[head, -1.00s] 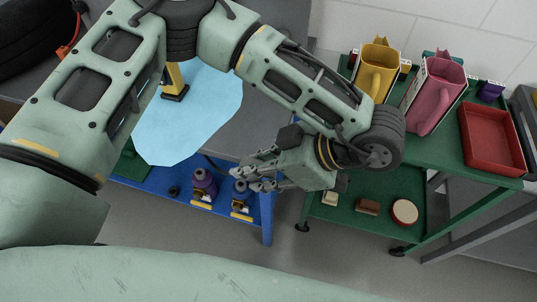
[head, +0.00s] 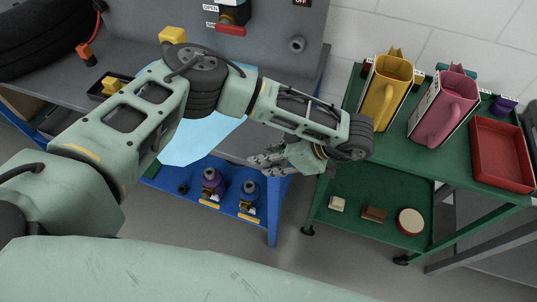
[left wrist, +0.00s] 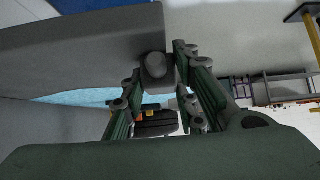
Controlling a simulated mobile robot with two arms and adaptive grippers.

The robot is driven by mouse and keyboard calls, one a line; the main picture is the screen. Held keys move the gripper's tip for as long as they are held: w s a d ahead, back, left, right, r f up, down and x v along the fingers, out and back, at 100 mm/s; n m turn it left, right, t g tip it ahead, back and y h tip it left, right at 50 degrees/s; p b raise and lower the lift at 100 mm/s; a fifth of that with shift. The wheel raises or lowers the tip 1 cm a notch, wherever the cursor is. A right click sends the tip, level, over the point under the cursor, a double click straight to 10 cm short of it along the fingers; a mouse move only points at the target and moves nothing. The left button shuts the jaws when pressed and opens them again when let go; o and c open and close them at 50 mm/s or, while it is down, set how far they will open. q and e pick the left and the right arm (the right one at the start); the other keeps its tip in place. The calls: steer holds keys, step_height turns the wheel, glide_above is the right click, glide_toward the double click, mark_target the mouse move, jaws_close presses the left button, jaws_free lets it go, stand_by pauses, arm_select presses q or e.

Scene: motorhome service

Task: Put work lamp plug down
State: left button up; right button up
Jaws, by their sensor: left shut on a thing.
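My left gripper (head: 268,161) is over the front right edge of the grey workbench, left of the green cart. In the left wrist view its fingers (left wrist: 155,75) are closed around a dark grey, round-ended piece (left wrist: 155,65), which I take to be the work lamp plug. The piece lies close to a broad grey surface (left wrist: 80,45); I cannot tell whether they touch. In the head view the plug cannot be made out between the fingers. My right gripper is not in view.
The green cart (head: 330,180) at right holds a yellow jug (head: 384,90), a pink jug (head: 440,110) and a red tray (head: 500,153). A light blue sheet (head: 195,142) lies on the workbench (head: 235,148).

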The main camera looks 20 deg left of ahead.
arm_select(q)
steer(key=shift+f, duration=0.2)
steer(key=o, duration=1.2)
steer(key=shift+c, duration=0.2)
steer(key=shift+r, duration=0.15)
